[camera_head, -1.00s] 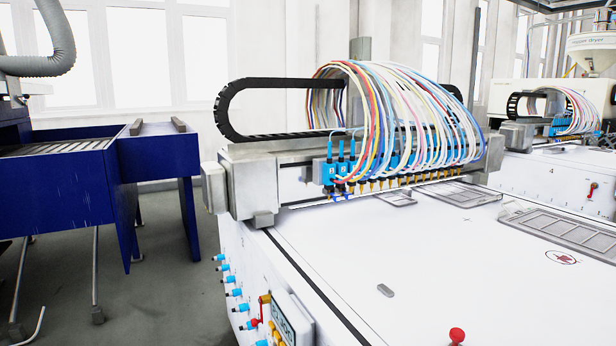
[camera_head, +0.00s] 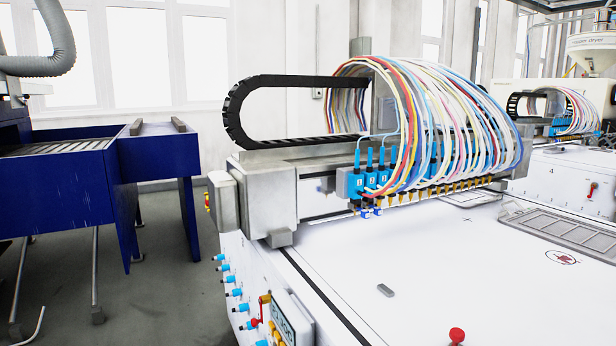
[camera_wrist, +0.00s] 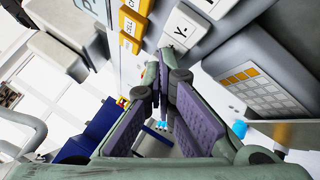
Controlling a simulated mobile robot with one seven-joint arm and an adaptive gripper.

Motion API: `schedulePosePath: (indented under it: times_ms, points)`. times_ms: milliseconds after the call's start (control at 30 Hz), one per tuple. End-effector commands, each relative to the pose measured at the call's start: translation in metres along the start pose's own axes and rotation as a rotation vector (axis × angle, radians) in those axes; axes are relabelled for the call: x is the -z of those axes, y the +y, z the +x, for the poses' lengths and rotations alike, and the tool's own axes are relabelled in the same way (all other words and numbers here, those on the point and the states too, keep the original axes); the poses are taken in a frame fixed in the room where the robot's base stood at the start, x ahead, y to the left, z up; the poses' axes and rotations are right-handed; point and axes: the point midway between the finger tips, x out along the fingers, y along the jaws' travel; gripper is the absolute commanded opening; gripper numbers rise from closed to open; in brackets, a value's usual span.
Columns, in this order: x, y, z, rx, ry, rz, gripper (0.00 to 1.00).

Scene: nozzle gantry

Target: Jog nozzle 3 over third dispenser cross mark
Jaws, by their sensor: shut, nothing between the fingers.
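In the head view the gantry (camera_head: 268,190) carries a row of blue dispenser valves; the left ones seem numbered 1, 2, 3. The third valve (camera_head: 384,182) has its nozzle tip above the white table, left of and behind a small cross mark (camera_head: 467,219). I cannot tell which dispenser this mark belongs to; other marks are not seen. In the wrist view my gripper (camera_wrist: 165,72) is shut and empty, its purple-padded fingers pointing at a key panel. The fingertips are close to a white key marked Y (camera_wrist: 185,25); I cannot tell whether they touch.
Yellow keys (camera_wrist: 130,30) sit beside the Y key. A grey unit with a keypad (camera_wrist: 255,90) is at the right of the wrist view. A red knob (camera_head: 457,335) and a grey plate (camera_head: 575,236) are on the table (camera_head: 345,260). A blue frame (camera_head: 70,190) stands left.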

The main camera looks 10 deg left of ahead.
Motion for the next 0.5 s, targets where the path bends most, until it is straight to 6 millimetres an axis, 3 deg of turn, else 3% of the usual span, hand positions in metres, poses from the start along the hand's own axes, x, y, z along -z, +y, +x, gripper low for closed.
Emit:
schedulePosePath:
  times_ms: [500]
  points:
    - [0.007,0.007,-0.01,0.001,-0.001,0.0,0.0]
